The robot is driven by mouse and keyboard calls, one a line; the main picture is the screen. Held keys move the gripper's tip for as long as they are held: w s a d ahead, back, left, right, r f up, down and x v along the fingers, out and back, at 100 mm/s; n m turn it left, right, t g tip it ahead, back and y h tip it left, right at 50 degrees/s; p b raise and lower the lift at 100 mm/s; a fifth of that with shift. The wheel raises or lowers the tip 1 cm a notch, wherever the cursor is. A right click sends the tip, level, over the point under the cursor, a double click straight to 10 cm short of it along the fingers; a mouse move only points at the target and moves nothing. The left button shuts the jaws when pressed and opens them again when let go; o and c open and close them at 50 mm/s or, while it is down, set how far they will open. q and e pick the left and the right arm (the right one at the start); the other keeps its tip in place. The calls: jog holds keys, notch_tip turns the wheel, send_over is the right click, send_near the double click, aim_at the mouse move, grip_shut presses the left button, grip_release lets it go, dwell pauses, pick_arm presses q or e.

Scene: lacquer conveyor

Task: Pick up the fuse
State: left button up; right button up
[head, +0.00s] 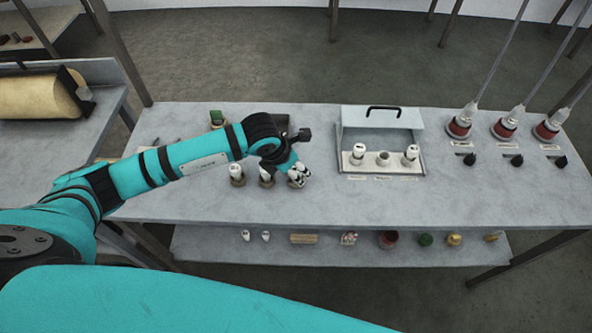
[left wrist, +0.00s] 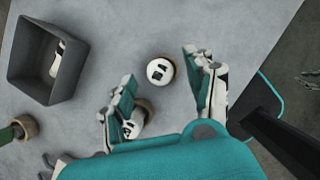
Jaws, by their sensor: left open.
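My left gripper (head: 297,173) is open above the table, left of the fuse box. In the left wrist view, its spread fingers (left wrist: 162,84) frame a white fuse (left wrist: 160,71) with dark top markings, standing upright in a round brown base. The fuse is below and between the fingertips, not gripped. A second white fuse (left wrist: 135,122) is partly hidden by one finger; in the head view it (head: 265,172) stands left of the gripper. Another white fuse (head: 236,172) stands further left. My right gripper is not in view.
The open fuse box (head: 424,158) has white fuses in its left and right holders; the middle holder (head: 383,158) looks empty. A dark bin (left wrist: 28,84) and a green item (head: 217,118) are behind the gripper. Syringe-like dispensers (head: 459,127) stand right.

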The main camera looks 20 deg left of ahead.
pick_arm(q)
jog(key=shift+x, duration=1.3)
grip_shut()
